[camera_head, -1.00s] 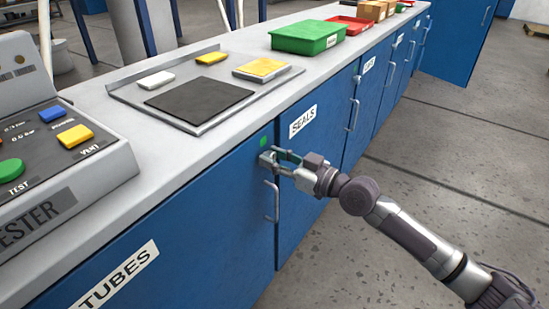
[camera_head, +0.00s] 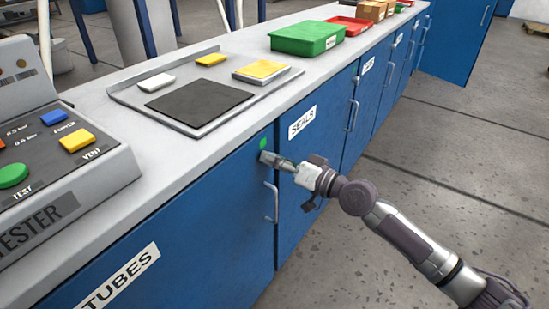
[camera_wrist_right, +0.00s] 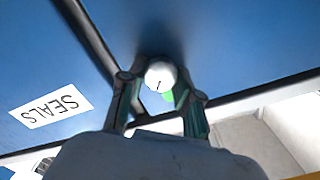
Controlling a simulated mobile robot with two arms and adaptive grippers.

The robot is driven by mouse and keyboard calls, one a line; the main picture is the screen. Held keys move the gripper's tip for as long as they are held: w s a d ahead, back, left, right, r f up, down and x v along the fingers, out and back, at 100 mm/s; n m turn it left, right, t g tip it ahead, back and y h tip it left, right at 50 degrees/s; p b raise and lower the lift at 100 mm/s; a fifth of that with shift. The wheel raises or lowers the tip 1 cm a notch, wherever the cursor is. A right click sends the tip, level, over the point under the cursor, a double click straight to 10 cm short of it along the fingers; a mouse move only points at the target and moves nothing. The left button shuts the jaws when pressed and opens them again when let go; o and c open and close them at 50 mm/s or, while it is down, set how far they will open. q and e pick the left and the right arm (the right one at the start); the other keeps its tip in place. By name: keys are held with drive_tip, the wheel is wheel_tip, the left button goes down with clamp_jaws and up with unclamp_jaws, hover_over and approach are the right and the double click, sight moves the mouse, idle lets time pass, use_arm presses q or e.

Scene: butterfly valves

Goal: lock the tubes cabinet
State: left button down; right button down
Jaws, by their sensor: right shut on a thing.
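The tubes cabinet door (camera_head: 205,215) is blue, carries a "TUBES" label (camera_head: 118,277) and stands closed, flush with its neighbour. A small green mark (camera_head: 263,143) shows at its upper right corner. My right gripper (camera_head: 272,159) is at that corner, just below the mark and above the door's bar handle (camera_head: 271,202). In the right wrist view the fingers (camera_wrist_right: 160,105) are around a pale round lock knob (camera_wrist_right: 160,74) with a short dark line on it, shut on it. A bit of green shows beside the knob. In the head view the gripper hides the knob. My left gripper is not in view.
The "SEALS" cabinet door (camera_head: 310,165) is closed to the right. The grey worktop (camera_head: 95,95) above holds a tester box (camera_head: 60,190), a plate with pads and a green bin (camera_head: 305,38). A blue door (camera_head: 455,40) stands open farther along. The floor at right is clear.

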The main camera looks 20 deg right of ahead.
drive_tip(key=m+p, duration=0.1)
drive_tip(key=m, duration=0.2)
drive_tip(key=shift+m, duration=0.9)
drive_tip(key=m+p, duration=0.2)
drive_tip(key=m, duration=0.2)
drive_tip(key=shift+f+m, duration=0.1)
drive_tip(key=shift+m, duration=0.3)
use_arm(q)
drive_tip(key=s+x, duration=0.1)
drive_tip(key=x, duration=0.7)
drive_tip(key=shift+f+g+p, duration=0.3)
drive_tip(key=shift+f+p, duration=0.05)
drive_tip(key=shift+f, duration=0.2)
use_arm(e)
drive_tip(key=shift+m, duration=0.5)
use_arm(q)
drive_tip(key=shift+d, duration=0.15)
use_arm(e)
drive_tip(key=c, duration=0.8)
unclamp_jaws()
drive_tip(key=shift+w, duration=0.1)
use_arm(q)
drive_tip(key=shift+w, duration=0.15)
use_arm(e)
drive_tip(key=shift+d+f, duration=0.1)
drive_tip(key=shift+d, duration=0.05)
